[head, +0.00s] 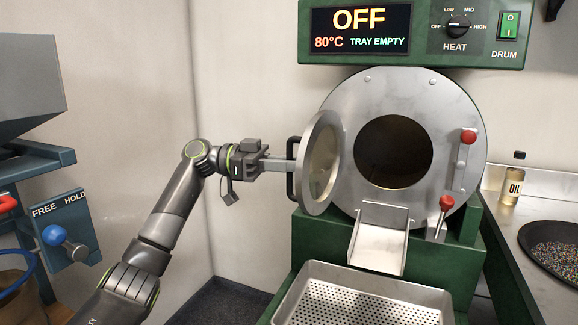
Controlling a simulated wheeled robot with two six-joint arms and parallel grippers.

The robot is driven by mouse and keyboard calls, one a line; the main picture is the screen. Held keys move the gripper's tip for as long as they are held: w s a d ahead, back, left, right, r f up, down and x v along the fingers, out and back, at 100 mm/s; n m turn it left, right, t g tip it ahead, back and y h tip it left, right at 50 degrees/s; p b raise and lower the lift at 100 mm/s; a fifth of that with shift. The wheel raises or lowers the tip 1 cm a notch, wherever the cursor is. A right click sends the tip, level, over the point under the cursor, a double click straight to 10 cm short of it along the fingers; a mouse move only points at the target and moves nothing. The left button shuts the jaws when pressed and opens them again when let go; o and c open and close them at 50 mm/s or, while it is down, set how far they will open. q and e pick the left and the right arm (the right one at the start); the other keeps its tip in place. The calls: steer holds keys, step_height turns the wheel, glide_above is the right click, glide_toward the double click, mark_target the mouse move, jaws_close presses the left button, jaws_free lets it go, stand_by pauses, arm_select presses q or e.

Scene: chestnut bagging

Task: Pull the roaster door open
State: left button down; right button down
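The round roaster door (320,163) stands swung out to the left of the drum. Its glass window is seen at a steep angle. The dark drum opening (393,152) is uncovered in the steel front plate. A black handle (291,187) sits on the door's left side. My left gripper (289,165) reaches in from the left, its fingers level and closed around the handle's upright bar. The exact contact is small and partly hidden by the fingers. My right gripper is not in view.
A steel chute (380,238) juts out below the opening, above a perforated tray (365,277). Red-knobbed levers (446,203) are at right. The display (360,30) reads OFF, 80°C, TRAY EMPTY. An oil bottle (513,180) and dark pan (556,250) stand on the right counter.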

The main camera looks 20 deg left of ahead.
arm_select(q)
steer(key=c, duration=1.9)
jaws_free()
steer(key=shift+o, duration=0.4)
steer(key=shift+w+d, duration=0.1)
steer(key=shift+w, duration=0.05)
steer(key=v, duration=1.2)
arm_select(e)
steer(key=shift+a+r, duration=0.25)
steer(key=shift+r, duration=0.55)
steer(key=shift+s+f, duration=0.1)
